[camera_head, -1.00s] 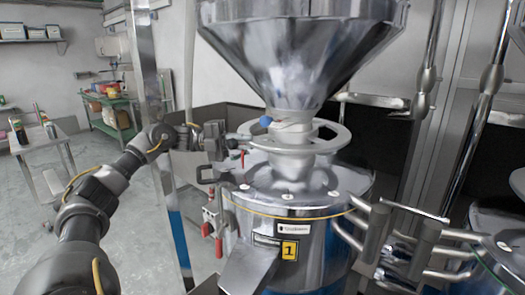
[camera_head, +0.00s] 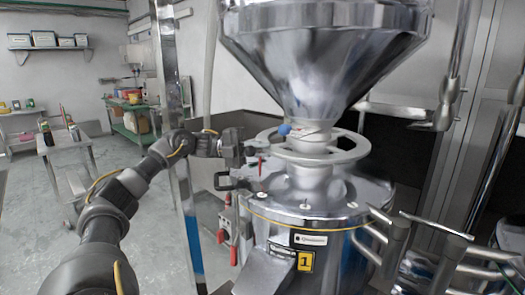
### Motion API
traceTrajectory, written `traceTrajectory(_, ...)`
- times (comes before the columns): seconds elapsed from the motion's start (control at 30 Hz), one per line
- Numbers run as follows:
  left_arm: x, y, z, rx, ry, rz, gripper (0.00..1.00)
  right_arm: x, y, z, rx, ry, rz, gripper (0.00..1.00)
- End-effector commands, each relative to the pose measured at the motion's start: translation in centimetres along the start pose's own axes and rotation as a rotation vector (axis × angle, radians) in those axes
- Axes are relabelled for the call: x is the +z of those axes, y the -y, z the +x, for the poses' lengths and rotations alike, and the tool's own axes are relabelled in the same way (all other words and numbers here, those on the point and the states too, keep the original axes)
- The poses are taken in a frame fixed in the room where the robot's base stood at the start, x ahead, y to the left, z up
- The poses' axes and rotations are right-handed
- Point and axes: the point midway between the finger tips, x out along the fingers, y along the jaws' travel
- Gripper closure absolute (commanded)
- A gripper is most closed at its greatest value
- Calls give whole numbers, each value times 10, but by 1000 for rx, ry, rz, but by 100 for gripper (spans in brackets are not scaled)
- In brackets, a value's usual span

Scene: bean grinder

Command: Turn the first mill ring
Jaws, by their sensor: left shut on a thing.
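The mill ring (camera_head: 345,155) is a pale metal handwheel around the neck under the steel hopper (camera_head: 320,60). The mill body below it carries a yellow label with a 1 (camera_head: 305,261). My left gripper (camera_head: 262,152) reaches in from the left at the ring's left edge and is shut on the ring there. Its fingertips are small and partly hard to make out. A blue knob (camera_head: 284,129) sits above the ring near the neck.
A metal post (camera_head: 172,120) stands left of the mill, behind my left arm. A small table (camera_head: 68,140) and a green shelf cart (camera_head: 132,105) stand farther left on open floor.

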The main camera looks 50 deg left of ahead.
Motion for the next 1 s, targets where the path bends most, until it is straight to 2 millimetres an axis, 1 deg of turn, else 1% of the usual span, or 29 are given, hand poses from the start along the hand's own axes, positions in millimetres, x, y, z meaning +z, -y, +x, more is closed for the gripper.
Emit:
traceTrajectory(0.03, 0, 4, -2, -5, 3, 8, 100, 0, 0, 0, 0, 0, 0, 100)
traceTrajectory(0.37, 0, 5, -2, -5, 3, 9, 100, 0, 0, 0, 0, 0, 0, 100)
traceTrajectory(0.4, 0, 5, -2, -5, 3, 9, 85, 0, 0, 0, 0, 0, 0, 100)
traceTrajectory(0.57, 1, 4, 0, -4, -1, 7, 64, 0, 0, 0, 0, 0, 0, 100)
traceTrajectory(0.87, 1, 2, 3, -2, -5, 3, 63, 0, 0, 0, 0, 0, -1, 100)
traceTrajectory(1.0, 1, 10, 4, -3, -5, 6, 63, 0, 0, -2, 0, -5, -1, 100)
